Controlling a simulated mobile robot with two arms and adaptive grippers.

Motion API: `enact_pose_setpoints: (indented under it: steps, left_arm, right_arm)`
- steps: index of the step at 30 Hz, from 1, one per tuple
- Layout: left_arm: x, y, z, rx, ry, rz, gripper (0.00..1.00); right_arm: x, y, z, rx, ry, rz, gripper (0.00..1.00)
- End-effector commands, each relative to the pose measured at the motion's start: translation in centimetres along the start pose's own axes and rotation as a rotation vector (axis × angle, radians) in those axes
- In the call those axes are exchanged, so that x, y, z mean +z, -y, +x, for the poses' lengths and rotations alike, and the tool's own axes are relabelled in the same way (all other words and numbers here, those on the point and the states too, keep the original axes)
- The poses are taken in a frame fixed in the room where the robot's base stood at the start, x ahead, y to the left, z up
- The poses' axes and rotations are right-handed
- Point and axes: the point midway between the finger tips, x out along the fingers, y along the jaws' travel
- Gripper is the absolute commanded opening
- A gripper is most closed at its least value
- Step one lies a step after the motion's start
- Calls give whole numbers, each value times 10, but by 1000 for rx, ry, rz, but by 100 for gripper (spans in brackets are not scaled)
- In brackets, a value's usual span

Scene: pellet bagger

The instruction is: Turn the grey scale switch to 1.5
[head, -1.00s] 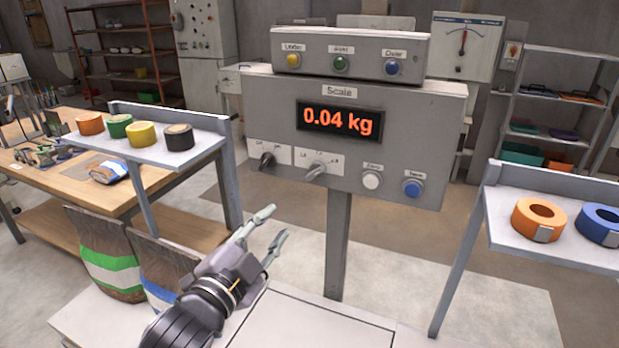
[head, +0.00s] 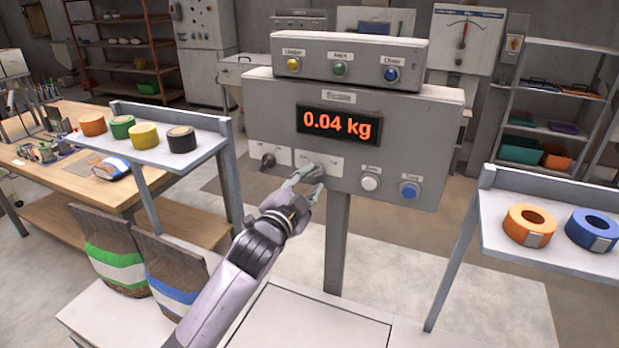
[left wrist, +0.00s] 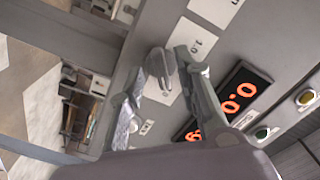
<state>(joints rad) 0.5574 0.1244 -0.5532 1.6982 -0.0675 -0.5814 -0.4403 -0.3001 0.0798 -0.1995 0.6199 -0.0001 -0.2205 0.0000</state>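The grey scale panel (head: 440,130) stands on a post and its red display (head: 338,124) reads 0.04 kg. The grey switch on its white label plate (head: 335,165) is mostly hidden by my left gripper (head: 307,182) in the head view. In the left wrist view the grey switch knob (left wrist: 160,66) shows between the two spread fingers of my left gripper (left wrist: 160,72). I cannot tell whether the fingers touch it. Its setting is not readable. A dark switch (head: 268,160) sits to its left. My right gripper is out of view.
A white button (head: 370,183) and a blue button (head: 409,190) sit right of the switch. A button box (head: 350,55) tops the panel. Shelves with tape rolls stand left (head: 150,155) and right (head: 520,260). Two bags (head: 115,250) stand at lower left.

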Motion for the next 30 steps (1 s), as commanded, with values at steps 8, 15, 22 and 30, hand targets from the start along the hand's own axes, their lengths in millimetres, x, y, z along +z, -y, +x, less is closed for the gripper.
enact_pose_setpoints:
  steps: [8, 15, 22, 30]
  left_arm:
    - [0, 0, 8, 0, -1, 0, 31]
    - [0, 0, 8, 0, 0, 0, 25]
    - [0, 0, 8, 0, 0, 0, 10]
    - [0, 0, 8, 1, 1, 0, 0]
  right_arm:
    - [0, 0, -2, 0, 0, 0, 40]
    - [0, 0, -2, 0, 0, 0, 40]
    - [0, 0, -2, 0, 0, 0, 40]
    - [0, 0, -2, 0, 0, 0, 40]
